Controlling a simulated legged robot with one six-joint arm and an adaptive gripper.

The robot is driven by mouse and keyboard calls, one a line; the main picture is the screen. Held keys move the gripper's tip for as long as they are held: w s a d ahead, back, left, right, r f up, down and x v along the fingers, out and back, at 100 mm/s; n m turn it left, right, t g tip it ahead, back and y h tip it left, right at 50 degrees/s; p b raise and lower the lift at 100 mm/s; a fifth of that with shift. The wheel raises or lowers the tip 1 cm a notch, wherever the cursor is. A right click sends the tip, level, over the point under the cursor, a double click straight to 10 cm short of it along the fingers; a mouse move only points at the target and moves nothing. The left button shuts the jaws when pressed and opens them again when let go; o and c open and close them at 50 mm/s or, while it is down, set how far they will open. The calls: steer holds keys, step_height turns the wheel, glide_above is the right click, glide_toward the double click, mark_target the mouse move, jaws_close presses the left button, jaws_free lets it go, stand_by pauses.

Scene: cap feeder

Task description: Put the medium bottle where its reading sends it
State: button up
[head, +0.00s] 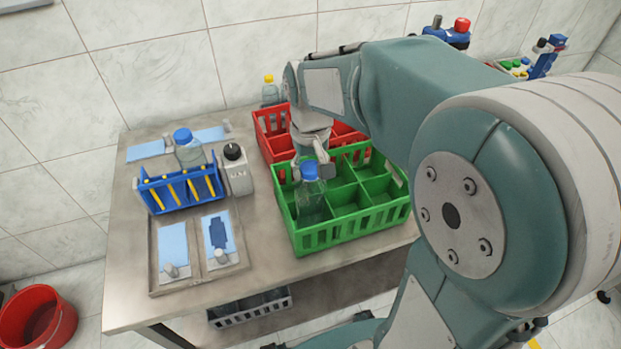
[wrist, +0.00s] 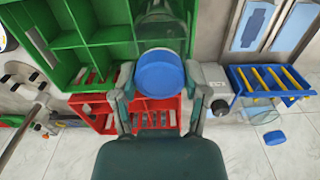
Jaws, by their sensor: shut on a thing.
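My gripper (head: 312,170) is shut on the blue cap of a clear bottle (head: 311,203), taken as the medium bottle. The bottle hangs upright at the front-left compartment of the green crate (head: 350,222). I cannot tell whether its base touches the crate floor. In the wrist view the blue cap (wrist: 160,74) sits between both fingertips, with the clear body beyond it over the green crate (wrist: 72,42). A red crate (head: 268,140) stands behind the green one. A grey device with a black knob (head: 238,172) stands left of the green crate; no reading is legible.
A blue rack with yellow bars (head: 183,188) stands left, a blue-capped bottle (head: 188,152) behind it. A yellow-capped bottle (head: 269,92) stands at the back. A tray (head: 197,265) with blue cards lies front left. A red bucket (head: 38,318) is on the floor.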

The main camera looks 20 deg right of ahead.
mark_target(310, 199)
steer(key=shift+a+f, duration=0.1)
steer(key=shift+f, duration=1.7)
steer(key=o, duration=1.1)
steer(key=shift+f, duration=0.1)
steer(key=shift+c, duration=0.2)
